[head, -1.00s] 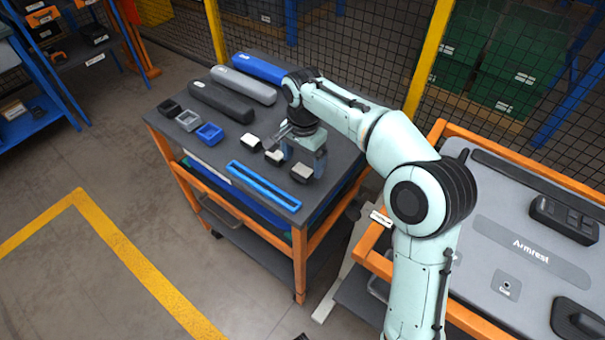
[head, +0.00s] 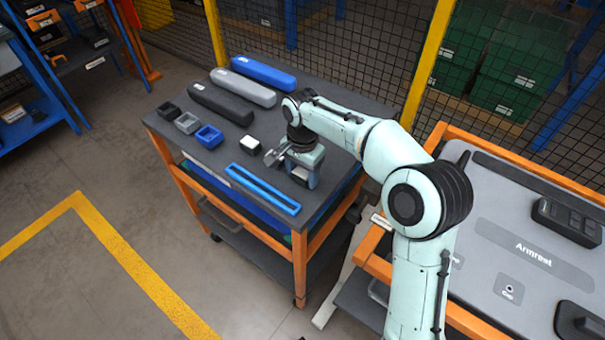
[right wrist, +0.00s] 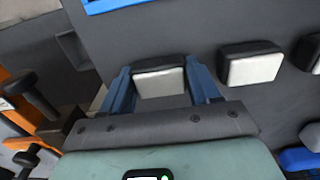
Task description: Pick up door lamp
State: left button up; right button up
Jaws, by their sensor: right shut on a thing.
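The door lamps are small black blocks with a white face. One lamp (right wrist: 159,80) sits between the two blue fingers of my right gripper (right wrist: 162,88) in the right wrist view, and the jaws are shut on it. In the head view the right gripper (head: 298,176) is low over the right part of the table, and its wrist partly hides the lamp. A second lamp (right wrist: 251,65) lies beside it, apart from the fingers. A third lamp (right wrist: 316,54) is cut by the picture edge; a free lamp shows in the head view (head: 250,143). My left gripper is not in view.
The dark-topped orange cart (head: 222,155) also carries a long blue frame (head: 262,187), three small bins (head: 187,123) and three long bars in blue (head: 263,70), grey (head: 243,87) and black (head: 220,103). An armrest panel (head: 530,230) lies on the right cart.

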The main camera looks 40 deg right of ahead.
aim_at(302, 172)
jog(key=shift+r, duration=0.1)
pick_arm(q)
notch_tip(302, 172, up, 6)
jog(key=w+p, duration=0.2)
jog(key=p, duration=0.3)
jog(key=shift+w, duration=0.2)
pick_arm(e)
notch_tip(302, 172, up, 20)
jog(key=o, duration=0.4)
jog(key=c, duration=0.5)
